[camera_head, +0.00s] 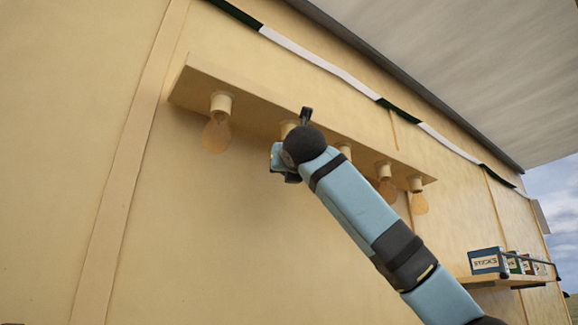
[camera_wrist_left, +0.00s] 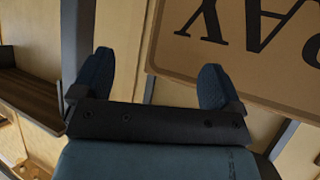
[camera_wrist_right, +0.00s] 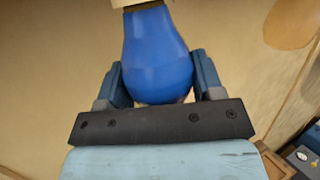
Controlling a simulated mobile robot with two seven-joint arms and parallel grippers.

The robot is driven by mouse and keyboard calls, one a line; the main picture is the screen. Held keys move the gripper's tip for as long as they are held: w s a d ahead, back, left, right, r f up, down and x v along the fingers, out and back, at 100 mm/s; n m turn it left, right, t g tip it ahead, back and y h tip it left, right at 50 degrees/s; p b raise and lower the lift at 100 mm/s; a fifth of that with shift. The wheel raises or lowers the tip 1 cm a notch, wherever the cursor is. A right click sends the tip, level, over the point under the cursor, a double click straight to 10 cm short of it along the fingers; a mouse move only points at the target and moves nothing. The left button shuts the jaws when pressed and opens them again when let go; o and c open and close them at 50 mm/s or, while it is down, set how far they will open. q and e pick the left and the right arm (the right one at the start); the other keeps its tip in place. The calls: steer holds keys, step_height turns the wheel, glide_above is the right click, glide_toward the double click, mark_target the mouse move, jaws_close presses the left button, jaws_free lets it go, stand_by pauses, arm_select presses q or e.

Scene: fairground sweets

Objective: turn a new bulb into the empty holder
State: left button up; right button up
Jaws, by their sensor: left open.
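A cream lamp board (camera_head: 245,105) on the wall carries a row of holders with amber bulbs, among them one at the left (camera_head: 216,136) and two at the right (camera_head: 387,190). My right gripper (camera_head: 285,162) is under the second holder (camera_head: 288,128). In the right wrist view its fingers (camera_wrist_right: 157,68) are on both sides of a blue bulb (camera_wrist_right: 155,55). The bulb's neck meets a cream holder (camera_wrist_right: 130,3) at the top edge; how deep it sits cannot be told. My left gripper (camera_wrist_left: 155,78) is open and empty, seen only in the left wrist view.
A shelf (camera_head: 510,280) with several boxes, one marked STICKS (camera_head: 488,261), is on the wall at lower right. Bunting (camera_head: 310,57) hangs above the board. A lettered sign (camera_wrist_left: 250,50) and a brown ledge (camera_wrist_left: 28,90) are near my left gripper.

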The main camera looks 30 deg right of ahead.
steer(key=shift+y, duration=0.3)
steer(key=shift+d+n+t+y, duration=0.1)
steer(key=shift+n+t+y, duration=0.2)
steer(key=shift+n+y, duration=0.5)
steer(key=n+y, duration=0.1)
steer(key=y, duration=0.2)
steer(key=n+y+p, duration=0.1)
steer(key=n+y, duration=0.1)
steer(key=y, duration=0.1)
steer(key=shift+t, duration=0.3)
steer(key=o, duration=0.9)
